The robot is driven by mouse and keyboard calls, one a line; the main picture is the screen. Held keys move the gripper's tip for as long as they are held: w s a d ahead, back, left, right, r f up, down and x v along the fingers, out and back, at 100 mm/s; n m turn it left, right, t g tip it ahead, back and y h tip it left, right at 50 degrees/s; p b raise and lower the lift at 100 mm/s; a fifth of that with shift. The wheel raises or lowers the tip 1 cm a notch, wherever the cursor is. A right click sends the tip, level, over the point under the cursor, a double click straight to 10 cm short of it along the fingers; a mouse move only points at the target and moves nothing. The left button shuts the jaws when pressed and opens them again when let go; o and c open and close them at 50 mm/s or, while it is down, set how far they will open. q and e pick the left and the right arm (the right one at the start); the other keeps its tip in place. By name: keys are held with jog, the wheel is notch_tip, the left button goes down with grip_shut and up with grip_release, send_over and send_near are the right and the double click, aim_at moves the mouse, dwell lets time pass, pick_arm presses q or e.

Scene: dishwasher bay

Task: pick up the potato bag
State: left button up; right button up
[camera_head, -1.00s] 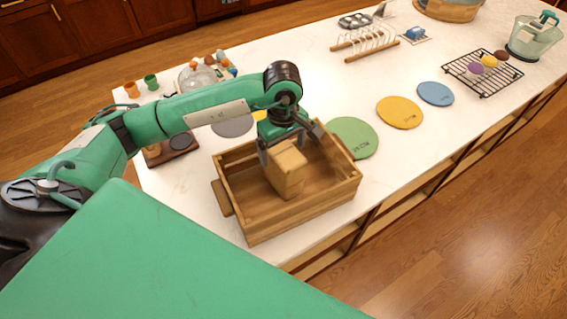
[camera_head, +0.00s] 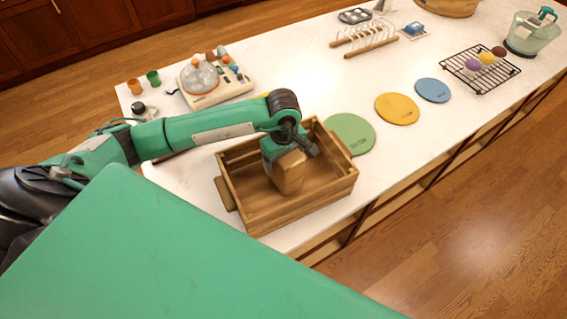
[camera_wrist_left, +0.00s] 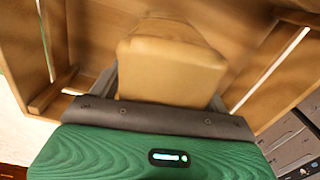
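The potato bag (camera_head: 289,171) is a tan-brown, block-shaped bag inside the wooden crate (camera_head: 247,213). My left gripper (camera_head: 287,158) is over the bag and points down into the crate. In the left wrist view the bag (camera_wrist_left: 172,70) fills the space between the two dark fingers, which lie against its sides, so the gripper looks shut on it. The fingertips are hidden, and the bag's underside is not visible. My right gripper is not in view.
A green disc (camera_head: 349,133), a yellow disc (camera_head: 396,109) and a blue disc (camera_head: 432,90) lie to the right. A pale appliance (camera_head: 226,91) stands behind my left arm. A wire rack (camera_head: 487,82) is at the far right.

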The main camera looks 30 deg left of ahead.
pick_arm(q)
jog(key=c, duration=1.1)
jog(key=shift+r, duration=0.1)
jog(key=shift+c, duration=0.5)
